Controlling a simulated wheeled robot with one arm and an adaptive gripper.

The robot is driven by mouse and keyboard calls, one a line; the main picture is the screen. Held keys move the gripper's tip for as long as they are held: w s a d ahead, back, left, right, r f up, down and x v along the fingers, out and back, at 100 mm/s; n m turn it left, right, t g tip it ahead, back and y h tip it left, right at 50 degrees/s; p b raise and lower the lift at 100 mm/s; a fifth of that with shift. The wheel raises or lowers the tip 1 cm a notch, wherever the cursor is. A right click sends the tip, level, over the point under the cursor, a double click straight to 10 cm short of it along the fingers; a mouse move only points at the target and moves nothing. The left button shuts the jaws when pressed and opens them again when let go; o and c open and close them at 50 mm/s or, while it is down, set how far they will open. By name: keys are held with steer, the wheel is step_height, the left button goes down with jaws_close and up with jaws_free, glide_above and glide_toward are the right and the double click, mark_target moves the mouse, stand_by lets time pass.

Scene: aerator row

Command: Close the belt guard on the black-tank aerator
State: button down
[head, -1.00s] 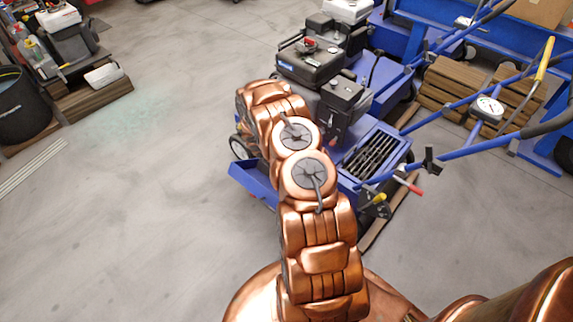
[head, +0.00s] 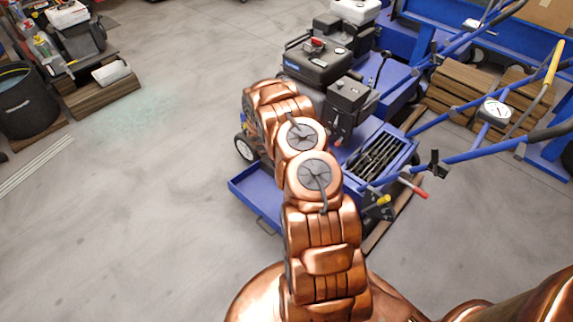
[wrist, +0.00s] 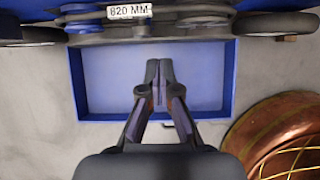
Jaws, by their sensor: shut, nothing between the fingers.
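The black-tank aerator (head: 375,155) is blue, with a black tank (head: 316,62) on top. Its belt guard (head: 258,197), a shallow blue tray with raised edges, hangs open, low on the machine's left side. In the wrist view the guard (wrist: 105,75) shows its pale blue inner face, with dark pulleys and belt (wrist: 105,30) above it. My gripper (wrist: 159,66) is shut and empty, its fingertips in front of the guard's inner face. Whether they touch it, I cannot tell. A small dark handle (wrist: 168,126) shows at the guard's outer edge. In the head view my arm hides the gripper.
A label reading "820 MM" (wrist: 129,11) is above the guard. Wheels (wrist: 275,24) flank the machine. A white-tank aerator (head: 355,10) stands behind. Wooden pallets (head: 455,85) are at right; a black bucket (head: 27,105) is at far left. The floor left of the guard is clear.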

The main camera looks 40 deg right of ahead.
steer(key=a+r+b, duration=0.1)
steer(key=a+b, duration=0.2)
steer(key=a, duration=0.8)
steer(key=shift+s+a+r, duration=0.15)
steer(key=shift+s+a, duration=0.1)
steer(key=shift+s, duration=0.2)
